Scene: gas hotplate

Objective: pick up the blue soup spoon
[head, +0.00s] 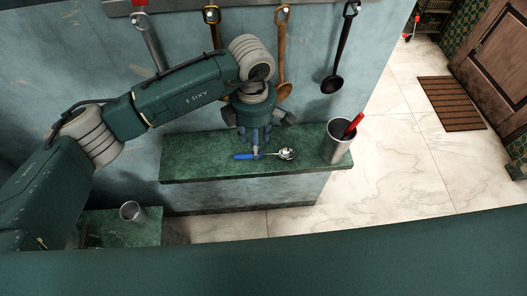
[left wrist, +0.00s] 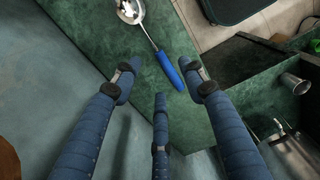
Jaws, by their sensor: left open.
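The blue soup spoon (head: 243,156) lies flat on the green stone counter (head: 200,168), its blue handle to the left and its shiny metal bowl to the right. In the left wrist view the spoon's blue handle (left wrist: 169,70) runs between my spread fingers, close to the right one. My left gripper (head: 255,144) is open and points down just above the handle. Its three blue fingers (left wrist: 161,86) are apart and hold nothing. Whether any finger touches the counter, I cannot tell. My right gripper is in neither view.
A metal canister (head: 338,145) with a red-handled utensil (head: 354,123) stands at the counter's right end. Ladles and other utensils hang on the blue wall behind. A metal cup (head: 131,211) stands on a lower green surface at the left. Tiled floor lies open at the right.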

